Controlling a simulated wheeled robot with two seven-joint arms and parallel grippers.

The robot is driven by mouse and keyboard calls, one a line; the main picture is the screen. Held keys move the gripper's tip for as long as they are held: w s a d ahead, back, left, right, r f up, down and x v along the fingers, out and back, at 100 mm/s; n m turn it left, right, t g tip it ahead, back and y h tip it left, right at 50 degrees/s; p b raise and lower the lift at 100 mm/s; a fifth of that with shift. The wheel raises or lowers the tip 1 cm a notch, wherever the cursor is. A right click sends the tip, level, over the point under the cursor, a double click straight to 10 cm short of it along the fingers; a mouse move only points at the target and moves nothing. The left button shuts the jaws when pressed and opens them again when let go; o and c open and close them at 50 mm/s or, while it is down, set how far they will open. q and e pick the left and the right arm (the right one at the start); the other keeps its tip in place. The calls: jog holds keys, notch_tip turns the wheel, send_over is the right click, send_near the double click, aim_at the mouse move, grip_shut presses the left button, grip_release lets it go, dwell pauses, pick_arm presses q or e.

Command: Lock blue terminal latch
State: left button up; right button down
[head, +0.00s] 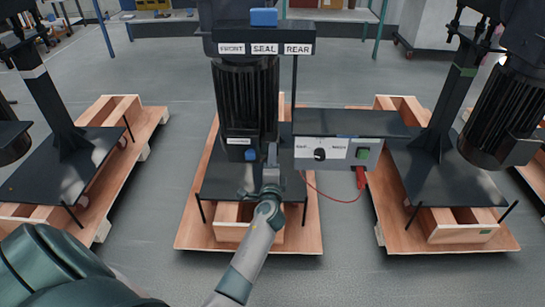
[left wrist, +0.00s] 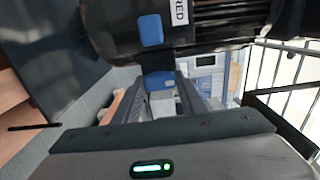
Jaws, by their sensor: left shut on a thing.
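The dark finned motor unit (head: 245,95) stands upright on a black base plate in the middle of the head view. A blue block (head: 250,155) shows on its lower front, just below a small white label. In the left wrist view a blue block (left wrist: 151,30) sits beside a label, and a second blue piece (left wrist: 160,78) lies between my fingertips. My left gripper (head: 271,158) is at the lower right front of the motor, shut on that second blue piece, which its fingers partly cover. I cannot tell whether the latch is locked. My right gripper is not in view.
A control box (head: 338,153) with a knob and green button is right of my gripper, with a red cable (head: 330,199) below it. A sign bar (head: 264,38) reading FRONT, SEAL, REAR is above. Similar machines on wooden pallets stand left and right, with open floor between.

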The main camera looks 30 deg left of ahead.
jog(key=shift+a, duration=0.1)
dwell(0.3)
pick_arm(q)
jog(key=o, duration=0.8)
